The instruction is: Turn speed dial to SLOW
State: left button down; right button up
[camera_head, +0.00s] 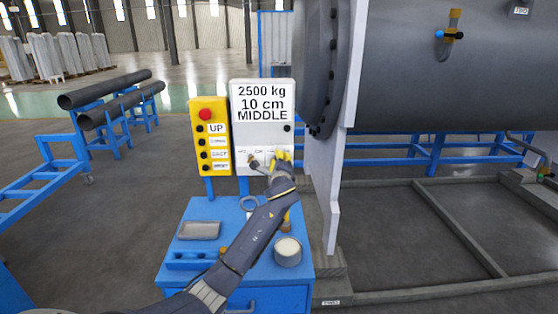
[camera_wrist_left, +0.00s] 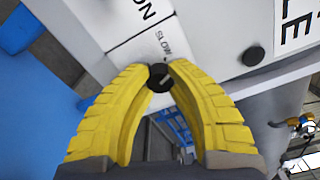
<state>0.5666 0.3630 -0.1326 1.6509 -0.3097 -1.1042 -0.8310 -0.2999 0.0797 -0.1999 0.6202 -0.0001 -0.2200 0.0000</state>
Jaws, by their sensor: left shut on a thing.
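My left gripper (camera_head: 283,156) reaches up to the panel's lower right part. In the wrist view its yellow fingers (camera_wrist_left: 160,80) are closed around the dial from both sides. A light mark shows on the dial, but its setting is unclear. The fingers hide the dial in the head view. My right gripper is not in view.
A yellow button box (camera_head: 208,130) with a red stop button stands left of the panel. The blue cabinet (camera_head: 185,262) bears a tray (camera_head: 199,230) and a round tin (camera_head: 288,251). A large grey flanged shell (camera_head: 440,80) and a white plate (camera_head: 328,170) stand close on the right.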

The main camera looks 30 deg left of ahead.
pick_arm(q)
jog(key=shift+s+a+n, duration=0.1)
jog(key=shift+a+n, duration=0.1)
jog(key=shift+n, duration=1.9)
jog(key=c, duration=1.5)
grip_release()
jog(key=shift+s+a, duration=0.1)
jog(key=o, duration=0.4)
jog(key=shift+d, duration=0.2)
jog(key=v, duration=1.1)
jog(key=shift+s+d, duration=0.25)
jog(key=shift+s, duration=0.1)
